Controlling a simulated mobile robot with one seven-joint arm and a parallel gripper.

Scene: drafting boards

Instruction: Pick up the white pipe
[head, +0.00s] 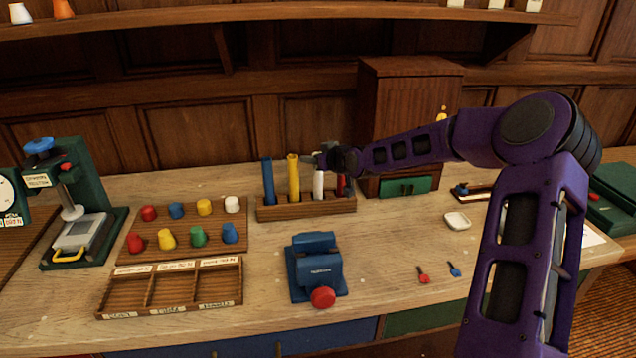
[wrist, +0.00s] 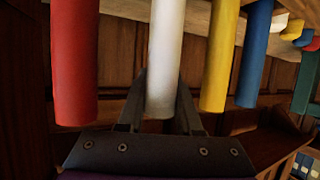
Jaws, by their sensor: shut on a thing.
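The white pipe (head: 318,184) stands upright in the wooden rack (head: 305,208), between the yellow pipe (head: 293,178) and the red pipe (head: 341,187). My gripper (head: 318,160) is at the pipe's upper end and covers its top in the head view. In the wrist view the white pipe (wrist: 166,50) runs between the two fingers of my gripper (wrist: 160,105), which are shut on it. Whether its foot has left its hole cannot be told.
In the wrist view the red pipe (wrist: 75,65) and yellow pipe (wrist: 220,60) hang close on either side of the fingers. A blue pipe (head: 268,181) stands at the rack's left end. A brown cabinet (head: 405,110) stands behind; a blue device (head: 317,268) stands in front.

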